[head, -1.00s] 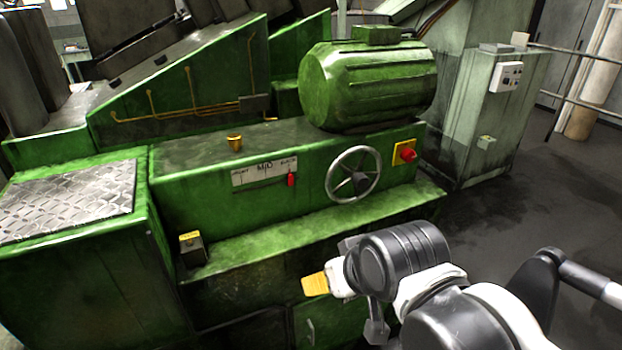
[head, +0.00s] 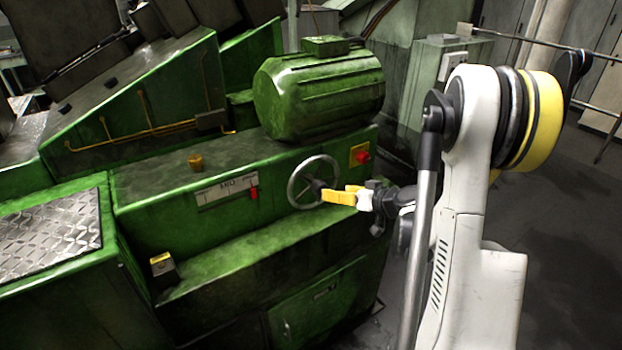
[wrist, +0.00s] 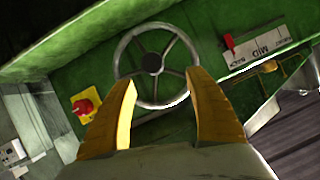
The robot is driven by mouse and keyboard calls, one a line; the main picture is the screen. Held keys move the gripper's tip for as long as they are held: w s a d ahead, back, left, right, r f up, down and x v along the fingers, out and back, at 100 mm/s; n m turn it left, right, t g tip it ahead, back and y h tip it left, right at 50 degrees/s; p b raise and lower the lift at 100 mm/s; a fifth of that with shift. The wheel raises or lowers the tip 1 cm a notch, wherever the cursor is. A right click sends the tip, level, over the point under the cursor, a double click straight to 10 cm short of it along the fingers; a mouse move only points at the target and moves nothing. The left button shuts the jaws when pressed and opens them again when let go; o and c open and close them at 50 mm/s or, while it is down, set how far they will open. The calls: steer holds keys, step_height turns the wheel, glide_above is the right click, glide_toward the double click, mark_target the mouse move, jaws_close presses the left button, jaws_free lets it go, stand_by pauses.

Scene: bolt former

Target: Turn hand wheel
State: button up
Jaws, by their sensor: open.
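The hand wheel (head: 301,186) is a grey metal spoked ring with a dark hub on the front face of the green machine. It also shows in the wrist view (wrist: 121,61), ahead of the fingertips. My gripper (head: 326,195) has yellow fingers and is in front of the wheel's right part in the head view, hiding some of its rim. In the wrist view my gripper (wrist: 163,84) is open and empty, with its two fingers spread across the wheel's lower part. I cannot tell whether the fingers touch the rim.
A red knob on a yellow plate (head: 361,155) sits right of the wheel. A red lever (head: 254,193) with a label plate (head: 225,190) is to its left. A green ledge (head: 235,258) juts out below. A green motor (head: 318,95) stands above.

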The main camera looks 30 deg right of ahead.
mark_target(323, 188)
steer(key=x, duration=0.3)
steer(key=d+b+x, duration=0.1)
steer(key=x, duration=0.6)
steer(key=shift+w+d+f+b, duration=0.15)
steer(key=shift+w+f+b, duration=0.15)
steer(key=shift+w+b, duration=0.1)
jaws_close()
